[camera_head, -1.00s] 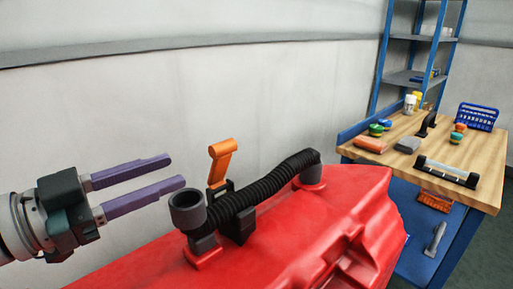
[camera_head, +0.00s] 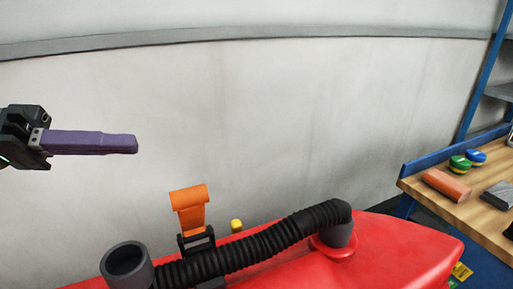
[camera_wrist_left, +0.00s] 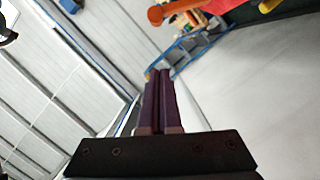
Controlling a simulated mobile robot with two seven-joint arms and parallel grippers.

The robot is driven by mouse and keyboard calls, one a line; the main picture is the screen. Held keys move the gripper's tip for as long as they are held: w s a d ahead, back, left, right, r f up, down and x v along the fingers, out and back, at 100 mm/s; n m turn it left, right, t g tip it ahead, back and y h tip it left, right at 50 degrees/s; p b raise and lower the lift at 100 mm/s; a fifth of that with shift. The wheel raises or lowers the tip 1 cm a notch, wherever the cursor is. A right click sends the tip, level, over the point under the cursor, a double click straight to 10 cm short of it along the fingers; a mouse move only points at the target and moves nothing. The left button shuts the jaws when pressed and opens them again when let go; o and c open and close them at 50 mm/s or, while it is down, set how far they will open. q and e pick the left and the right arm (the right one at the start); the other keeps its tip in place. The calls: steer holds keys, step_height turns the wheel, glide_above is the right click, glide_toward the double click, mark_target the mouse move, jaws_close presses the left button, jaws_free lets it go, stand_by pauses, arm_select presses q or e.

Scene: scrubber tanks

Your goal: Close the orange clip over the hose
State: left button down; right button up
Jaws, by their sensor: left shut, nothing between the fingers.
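The orange clip (camera_head: 190,210) stands upright and open on a black bracket (camera_head: 198,243) behind the hose. The black ribbed hose (camera_head: 262,252) runs along the red tank top, between a dark open pipe collar (camera_head: 128,262) at the left and a fitting (camera_head: 336,236) at the right. My left gripper (camera_head: 136,144) is shut and empty, up and to the left of the clip and apart from it. My right gripper is not in view.
The red tank (camera_head: 405,245) fills the lower right, with a small yellow knob (camera_head: 236,226) behind the hose. A wooden workbench (camera_head: 455,208) with several items and a blue shelf rack (camera_head: 480,75) stand at the right. The space before the grey wall is free.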

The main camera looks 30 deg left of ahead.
mark_target(192, 215)
arm_select(q)
steer(key=d+f+p, duration=0.1)
steer(key=d+f, duration=0.2)
steer(key=d, duration=0.3)
steer(key=shift+w+d, duration=0.15)
steer(key=shift+w, duration=0.3)
steer(key=shift+s+d+m+p, duration=0.2)
steer(key=shift+d+m+p, duration=0.1)
steer(key=shift+p, duration=0.45)
